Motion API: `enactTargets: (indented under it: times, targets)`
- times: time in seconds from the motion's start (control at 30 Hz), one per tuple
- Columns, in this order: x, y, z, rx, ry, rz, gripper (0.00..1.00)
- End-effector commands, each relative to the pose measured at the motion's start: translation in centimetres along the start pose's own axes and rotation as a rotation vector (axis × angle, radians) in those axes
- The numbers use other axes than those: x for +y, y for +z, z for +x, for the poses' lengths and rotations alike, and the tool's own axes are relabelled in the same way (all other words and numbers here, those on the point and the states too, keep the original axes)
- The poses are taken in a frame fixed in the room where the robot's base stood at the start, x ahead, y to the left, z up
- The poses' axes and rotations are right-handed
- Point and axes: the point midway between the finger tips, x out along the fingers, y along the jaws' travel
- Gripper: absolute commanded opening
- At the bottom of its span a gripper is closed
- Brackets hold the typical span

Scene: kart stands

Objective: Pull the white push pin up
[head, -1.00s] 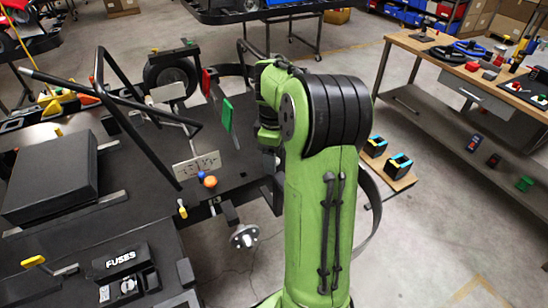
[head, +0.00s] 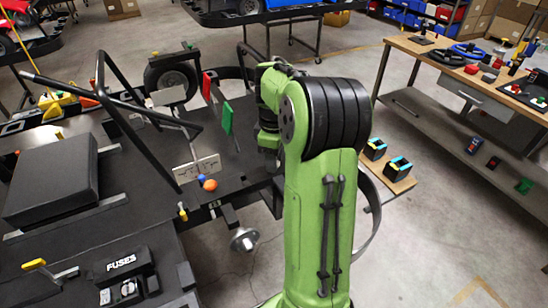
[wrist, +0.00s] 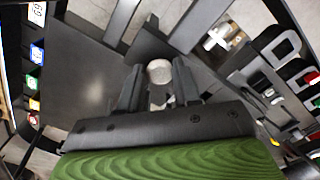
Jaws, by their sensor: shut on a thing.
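In the wrist view, the white push pin (wrist: 159,72) shows as a pale round knob between the two fingers of my gripper (wrist: 159,85). The fingers are shut on it, one on each side. A dark flat plate lies around and behind it. In the head view my own arm hides the gripper and the pin. How far the pin stands up from the plate cannot be told.
The black kart frame bears a box marked FUSES (head: 121,262), a red panel (head: 207,86) and a green panel (head: 227,117). Orange (head: 210,185) and blue knobs stand near the middle.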

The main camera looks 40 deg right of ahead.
Motion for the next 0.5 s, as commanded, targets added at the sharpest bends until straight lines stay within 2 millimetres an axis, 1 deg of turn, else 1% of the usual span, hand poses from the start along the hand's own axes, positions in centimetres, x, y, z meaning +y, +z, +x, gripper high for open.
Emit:
enactTargets:
  times: [0.3, 0.33, 0.5]
  targets:
    - [0.01, -0.01, -0.77, 0.0, 0.001, 0.0, 0.04]
    - [0.01, -0.01, -0.69, 0.0, 0.001, 0.0, 0.37]
    - [0.01, 0.0, -0.61, 0.0, 0.001, 0.0, 0.62]
